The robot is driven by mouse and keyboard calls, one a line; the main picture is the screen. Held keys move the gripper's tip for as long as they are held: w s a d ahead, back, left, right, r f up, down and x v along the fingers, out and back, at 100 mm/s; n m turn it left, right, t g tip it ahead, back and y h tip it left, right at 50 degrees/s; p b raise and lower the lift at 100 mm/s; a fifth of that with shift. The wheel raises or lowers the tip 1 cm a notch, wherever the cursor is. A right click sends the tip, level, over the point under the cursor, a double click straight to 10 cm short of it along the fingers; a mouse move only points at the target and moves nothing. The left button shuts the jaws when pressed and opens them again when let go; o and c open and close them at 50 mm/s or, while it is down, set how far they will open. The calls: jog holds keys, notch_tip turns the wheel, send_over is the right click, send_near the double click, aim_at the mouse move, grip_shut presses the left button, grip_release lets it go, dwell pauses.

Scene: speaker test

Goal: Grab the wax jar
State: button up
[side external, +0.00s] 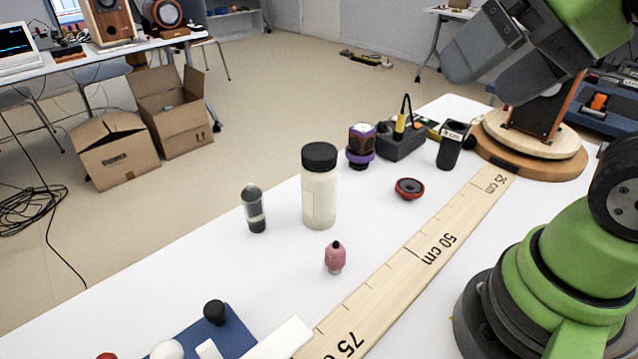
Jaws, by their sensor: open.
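A tall off-white jar (320,196) with a black screw lid stands upright on the white table; it best fits the wax jar, though its label is not readable. My gripper (486,82) is at the upper right, above the far end of the table. Its grey fingers point down and left, and it is open with nothing seen between them. It is well apart from the jar, up and to the right of it in the picture. Nothing covers the jar.
A clear tube with dark contents (254,210) stands close left of the jar. A small pink bottle (335,257) is in front. A purple-and-black device (361,147) and a red-rimmed speaker driver (409,188) are to the right. A wooden ruler (425,240) crosses the table.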

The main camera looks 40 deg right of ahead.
jog(key=n+t+h, duration=0.3)
jog(key=n+h, duration=0.9)
jog(key=n, duration=1.9)
send_near(319, 164)
jog(key=f+x, duration=0.1)
jog(key=x, duration=1.1)
jog(key=shift+w+d+r, duration=0.2)
jog(key=shift+w+d, duration=0.15)
grip_shut()
jog(key=shift+r, duration=0.1)
